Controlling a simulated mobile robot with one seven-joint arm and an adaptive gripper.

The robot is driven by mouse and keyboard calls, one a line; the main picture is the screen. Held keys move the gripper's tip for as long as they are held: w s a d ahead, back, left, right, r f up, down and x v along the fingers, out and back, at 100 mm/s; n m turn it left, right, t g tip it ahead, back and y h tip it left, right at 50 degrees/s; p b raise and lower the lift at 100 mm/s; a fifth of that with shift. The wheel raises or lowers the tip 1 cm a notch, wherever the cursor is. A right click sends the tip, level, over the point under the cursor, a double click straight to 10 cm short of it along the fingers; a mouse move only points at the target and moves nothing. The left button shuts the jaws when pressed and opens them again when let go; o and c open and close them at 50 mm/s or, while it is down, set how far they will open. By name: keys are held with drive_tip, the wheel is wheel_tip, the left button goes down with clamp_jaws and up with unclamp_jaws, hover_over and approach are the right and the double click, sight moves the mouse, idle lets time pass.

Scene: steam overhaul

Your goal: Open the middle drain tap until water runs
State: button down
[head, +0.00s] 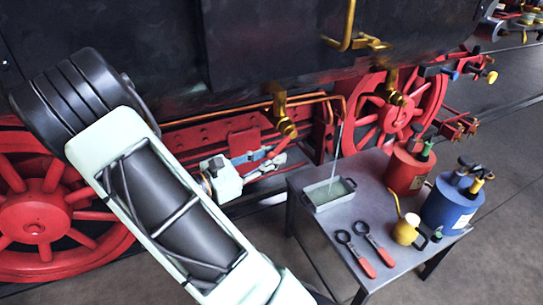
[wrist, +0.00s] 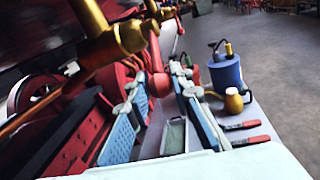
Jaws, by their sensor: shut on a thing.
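The middle drain tap (head: 283,112) is brass and sits below the dark boiler side, above my gripper (head: 266,157). In the wrist view a brass tap (wrist: 118,42) is close at upper left, with a red lever (wrist: 157,72) hanging beside it. My gripper (wrist: 155,88) has its two blue-padded fingers on either side of this lever and is shut on it. The lever's lower end is between the fingers. A thin pale line, which looks like a water stream (head: 337,150), drops from near the copper pipe's end into the grey tray (head: 309,198).
The tray stands on a grey table (head: 330,272) with a red can (head: 406,172), a blue can (head: 452,207), a yellow jug (head: 404,232) and two red-handled tools (head: 372,243). Another brass tap (head: 394,92) is farther right. Red wheels (head: 40,205) flank the work area.

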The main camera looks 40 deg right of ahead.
drive_tip(key=shift+s+d+f+h+b, duration=0.1)
drive_tip(key=shift+d+f+h+b, duration=0.3)
drive_tip(key=shift+f+h+b, duration=0.45)
drive_tip(key=shift+s+d+f+n+t+h+b, duration=0.2)
drive_tip(key=shift+d+n+h+b, duration=0.25)
drive_tip(key=shift+d+h+b, duration=0.5)
drive_tip(key=shift+s+d+f+n+t+h+b, duration=0.15)
drive_tip(key=shift+d+n+h+b, duration=0.4)
drive_tip(key=shift+h+b, duration=0.75)
drive_tip(key=shift+s+d+f+n+t+h+b, duration=0.1)
drive_tip(key=shift+s+d+n+t+h+b, duration=0.25)
drive_tip(key=shift+d+h+b, duration=0.75)
drive_tip(key=shift+w+a+h+p, duration=0.15)
drive_tip(key=shift+a+h+p, duration=0.15)
drive_tip(key=shift+h, duration=0.1)
drive_tip(key=c, duration=1.8)
unclamp_jaws()
drive_tip(key=shift+o, duration=0.4)
